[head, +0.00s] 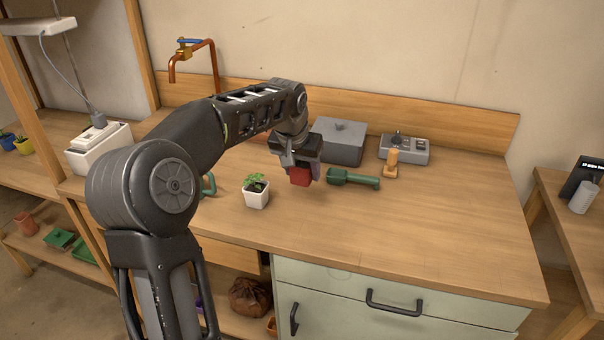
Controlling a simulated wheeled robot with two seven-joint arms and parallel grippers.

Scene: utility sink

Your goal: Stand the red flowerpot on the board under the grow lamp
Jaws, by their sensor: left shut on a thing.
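My left gripper (301,172) is shut on the red flowerpot (300,177), just above or at the wooden worktop; I cannot tell if the pot touches it. Only the pot's near side shows, and the fingers hide part of it. The grow lamp (37,26) is a flat white head at the upper left, above a lower wooden side bench. The board under it cannot be clearly told apart from the wooden bench top (38,168). My right gripper is not in view.
A white pot with a seedling (256,192) stands left of the gripper, and a green tool (352,178) lies to its right. Behind are a grey box (341,143) and a copper tap (196,58). A white box (98,148) stands near the lamp. The front right worktop is clear.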

